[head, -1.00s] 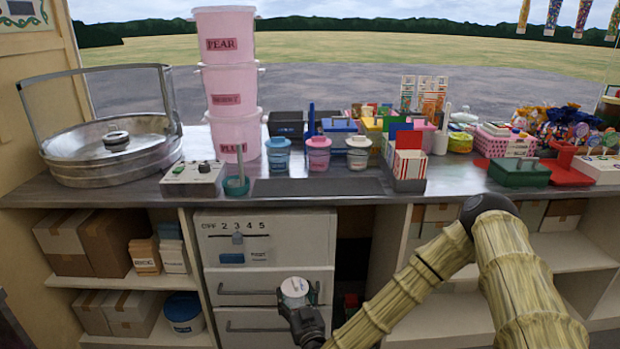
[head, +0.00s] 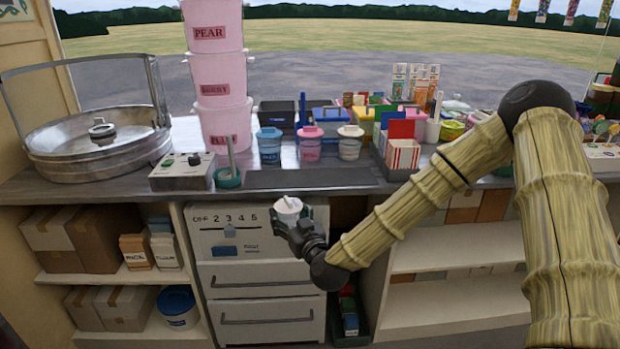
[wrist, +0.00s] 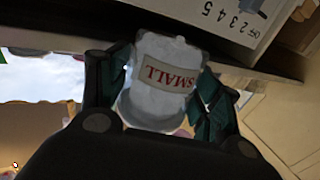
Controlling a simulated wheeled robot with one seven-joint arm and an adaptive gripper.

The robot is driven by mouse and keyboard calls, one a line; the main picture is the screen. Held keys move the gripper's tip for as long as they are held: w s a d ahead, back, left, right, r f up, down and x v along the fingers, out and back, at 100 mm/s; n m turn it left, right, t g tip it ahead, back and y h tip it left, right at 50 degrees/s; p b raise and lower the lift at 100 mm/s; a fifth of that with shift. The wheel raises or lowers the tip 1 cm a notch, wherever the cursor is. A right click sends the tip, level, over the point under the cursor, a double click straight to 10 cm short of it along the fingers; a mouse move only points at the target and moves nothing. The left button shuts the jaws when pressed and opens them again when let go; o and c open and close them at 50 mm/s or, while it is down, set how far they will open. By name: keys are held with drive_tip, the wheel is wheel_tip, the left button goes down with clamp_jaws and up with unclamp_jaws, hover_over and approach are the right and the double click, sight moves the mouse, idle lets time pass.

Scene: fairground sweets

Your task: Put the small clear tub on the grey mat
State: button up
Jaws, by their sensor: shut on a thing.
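The small clear tub (head: 288,206) is in my gripper (head: 292,222), raised in front of the cabinet with the dial numbers. In the wrist view the tub (wrist: 165,80) shows a label reading SMALL, and the fingers of my gripper (wrist: 160,95) are shut on its two sides. The dark grey mat (head: 310,179) lies flat along the front edge of the counter. Its visible surface is bare. The tub is in front of the mat and lower in the head view, apart from it.
Blue, pink and white-lidded tubs (head: 310,143) stand behind the mat. A teal round holder (head: 228,178) and a grey control box (head: 182,171) are at its left. A red-and-white striped box (head: 402,154) stands at its right. The counter's front edge (head: 270,193) lies between tub and mat.

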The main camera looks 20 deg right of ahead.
drive_tip(key=d+r, duration=0.1)
drive_tip(key=r, duration=0.3)
drive_tip(key=d+r, duration=0.1)
drive_tip(key=r, duration=0.3)
drive_tip(key=d+r, duration=0.1)
drive_tip(key=r, duration=0.2)
drive_tip(key=shift+s+d+r, duration=0.15)
drive_tip(key=shift+r, duration=0.25)
drive_tip(key=shift+d+r, duration=0.1)
hover_over(294, 177)
drive_tip(key=shift+s+f, duration=0.1)
drive_tip(key=shift+f, duration=2.35)
drive_tip(key=shift+f+b, duration=0.1)
drive_tip(key=shift+b, duration=0.2)
drive_tip(key=o, duration=0.7)
drive_tip(key=shift+c, duration=0.2)
